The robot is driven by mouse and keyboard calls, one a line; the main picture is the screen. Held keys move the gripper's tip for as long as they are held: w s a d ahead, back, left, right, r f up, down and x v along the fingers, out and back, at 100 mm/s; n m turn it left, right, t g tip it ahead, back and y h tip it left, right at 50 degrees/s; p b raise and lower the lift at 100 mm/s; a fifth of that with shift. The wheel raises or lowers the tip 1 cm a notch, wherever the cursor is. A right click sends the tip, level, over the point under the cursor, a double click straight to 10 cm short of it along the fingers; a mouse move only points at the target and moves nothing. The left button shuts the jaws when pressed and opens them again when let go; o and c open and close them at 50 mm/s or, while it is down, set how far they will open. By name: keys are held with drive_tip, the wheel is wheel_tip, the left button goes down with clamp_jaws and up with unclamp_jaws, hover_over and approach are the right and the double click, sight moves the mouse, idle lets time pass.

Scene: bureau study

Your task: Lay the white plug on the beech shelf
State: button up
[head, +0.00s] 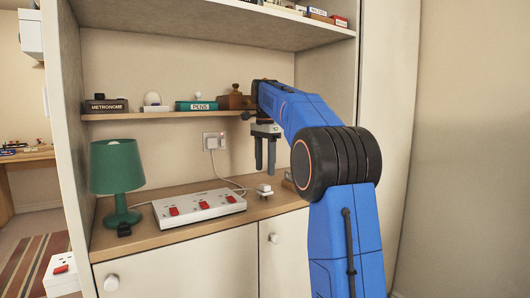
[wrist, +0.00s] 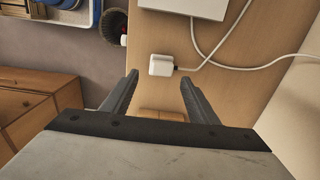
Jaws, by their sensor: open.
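The white plug (head: 265,189) lies on the wooden worktop, right of the power strip, with a white cord running from it. It also shows in the wrist view (wrist: 160,66), just beyond the fingertips. My gripper (head: 265,168) points down above the worktop, over the plug. In the wrist view my gripper (wrist: 160,80) is open, with nothing between its fingers. The beech shelf (head: 160,116) is the thin board on the back wall, above the worktop. It carries a box marked METRONOME, a white item, a green PENS box and a brown wooden item. My arm hides its right end.
A white power strip (head: 199,207) with red switches lies on the worktop (head: 165,238). A plugged wall socket (head: 214,141) is behind. A higher shelf (head: 220,18) hangs above. A wooden block (wrist: 162,115) is near my gripper.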

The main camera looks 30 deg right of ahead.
sight(265, 185)
wheel_tip(265, 185, up, 6)
drive_tip(key=shift+f, duration=0.15)
idle(0.3)
drive_tip(key=s+a+f+n+t, duration=0.1)
drive_tip(key=s+a+f+n, duration=0.45)
drive_tip(key=s, duration=0.45)
drive_tip(key=s+a+f+n+t, duration=0.1)
drive_tip(key=s+a+f+n, duration=0.3)
drive_tip(key=s+a, duration=0.4)
drive_tip(key=s+a+f+n+t, duration=0.1)
drive_tip(key=s+f+n, duration=0.3)
drive_tip(key=s+f, duration=0.7)
drive_tip(key=s+a+f+n+t, duration=0.1)
drive_tip(key=s+a+f+n, duration=0.3)
drive_tip(key=s+f, duration=0.7)
drive_tip(key=shift+f+t, duration=0.4)
drive_tip(key=shift+f, duration=0.4)
